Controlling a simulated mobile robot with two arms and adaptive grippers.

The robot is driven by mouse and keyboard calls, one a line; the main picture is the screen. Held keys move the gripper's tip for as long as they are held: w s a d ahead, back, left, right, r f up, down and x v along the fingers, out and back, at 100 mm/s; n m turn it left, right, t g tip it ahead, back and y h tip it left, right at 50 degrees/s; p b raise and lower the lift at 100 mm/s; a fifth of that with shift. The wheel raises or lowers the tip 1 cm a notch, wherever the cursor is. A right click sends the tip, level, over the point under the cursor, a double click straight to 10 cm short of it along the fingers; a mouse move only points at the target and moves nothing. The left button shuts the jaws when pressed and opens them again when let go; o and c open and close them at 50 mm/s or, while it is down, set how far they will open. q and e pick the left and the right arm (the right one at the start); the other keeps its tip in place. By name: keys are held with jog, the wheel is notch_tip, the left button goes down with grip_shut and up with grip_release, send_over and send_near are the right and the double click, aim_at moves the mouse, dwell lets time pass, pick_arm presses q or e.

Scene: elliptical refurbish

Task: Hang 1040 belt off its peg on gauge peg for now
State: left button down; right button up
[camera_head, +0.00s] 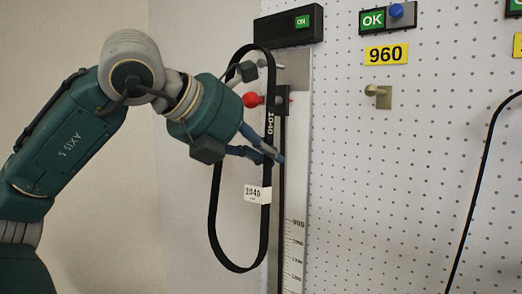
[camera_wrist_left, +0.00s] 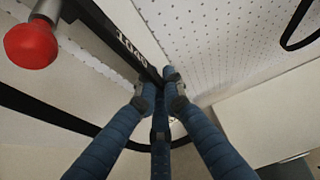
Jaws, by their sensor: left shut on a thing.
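My left gripper (camera_head: 272,157) is shut on the belt's right strand, below the printed 1040. The left wrist view also shows the fingers (camera_wrist_left: 160,88) closed at this strand (camera_wrist_left: 126,42). A red knob (camera_head: 251,100) on the gauge shows inside the loop. My right gripper is out of view.
The gauge has a black box (camera_head: 288,26) with a green ON display and a vertical scale (camera_head: 294,240). To the right on the white pegboard are an empty peg (camera_head: 378,94), a yellow 960 label (camera_head: 386,54) and a green OK unit (camera_head: 373,20). Another black belt (camera_head: 482,165) hangs far right.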

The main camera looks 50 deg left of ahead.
pick_arm(q)
jog(key=r+p+x, duration=0.1)
jog(key=x, duration=0.5)
jog(key=shift+w+a, duration=0.2)
jog(key=shift+w, duration=0.3)
jog(key=shift+f, duration=0.1)
dwell(0.7)
